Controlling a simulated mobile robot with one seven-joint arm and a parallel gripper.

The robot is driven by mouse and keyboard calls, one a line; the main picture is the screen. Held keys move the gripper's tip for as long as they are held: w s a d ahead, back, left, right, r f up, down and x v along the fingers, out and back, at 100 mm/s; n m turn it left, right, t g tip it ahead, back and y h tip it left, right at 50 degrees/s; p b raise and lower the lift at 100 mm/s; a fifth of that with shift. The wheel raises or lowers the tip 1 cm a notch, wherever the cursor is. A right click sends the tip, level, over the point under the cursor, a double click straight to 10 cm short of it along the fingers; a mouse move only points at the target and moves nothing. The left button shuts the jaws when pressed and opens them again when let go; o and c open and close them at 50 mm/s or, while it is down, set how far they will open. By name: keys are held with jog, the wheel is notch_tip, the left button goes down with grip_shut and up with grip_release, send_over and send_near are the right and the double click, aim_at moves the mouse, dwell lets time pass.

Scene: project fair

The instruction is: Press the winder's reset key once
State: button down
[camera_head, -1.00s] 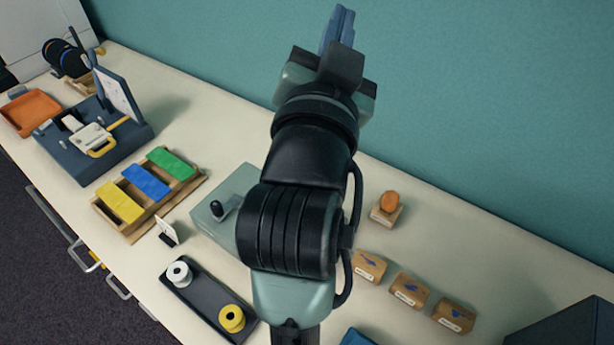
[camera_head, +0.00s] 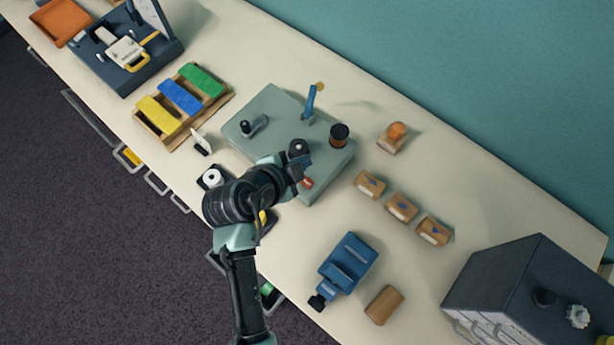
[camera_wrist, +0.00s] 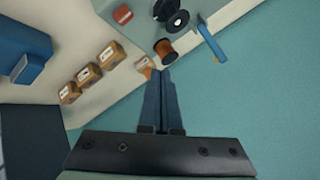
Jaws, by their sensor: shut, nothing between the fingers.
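The winder is a grey-green box (camera_head: 262,103) on the counter. It bears a black crank knob, a blue lever (camera_head: 311,103), a brown spool (camera_head: 339,135) and a black disc (camera_head: 299,147). A small red key (camera_head: 307,183) sits at its near right corner, beside my gripper. The red key (camera_wrist: 122,14) also shows at the top of the wrist view. My gripper (camera_head: 301,164) is over the winder's near edge in the head view. In the wrist view its fingers (camera_wrist: 161,75) are together and empty, apart from the red key. Whether they touch anything is unclear.
Several wooden stamps (camera_head: 401,208) stand right of the winder. A blue device (camera_head: 347,262) and a tan block (camera_head: 384,304) lie nearer the front. A dark cabinet (camera_head: 500,290) stands at the right. Yellow, blue and green blocks sit in a wooden rack (camera_head: 150,124) at left.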

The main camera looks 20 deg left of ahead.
jog(key=b, duration=0.7)
send_near(309, 178)
jog(key=x, duration=0.3)
jog(key=w+r+x, duration=0.1)
jog(key=x, duration=0.1)
jog(key=shift+d+f, duration=0.1)
jog(key=shift+f, duration=0.05)
dwell(1.4)
jog(key=shift+f+b, duration=0.4)
jog(key=shift+b, duration=0.15)
jog(key=shift+f+b, duration=0.45)
jog(key=shift+f, duration=0.05)
dwell(0.3)
jog(key=shift+r, duration=0.1)
jog(key=shift+r+p, duration=0.7)
jog(key=shift+r, duration=0.1)
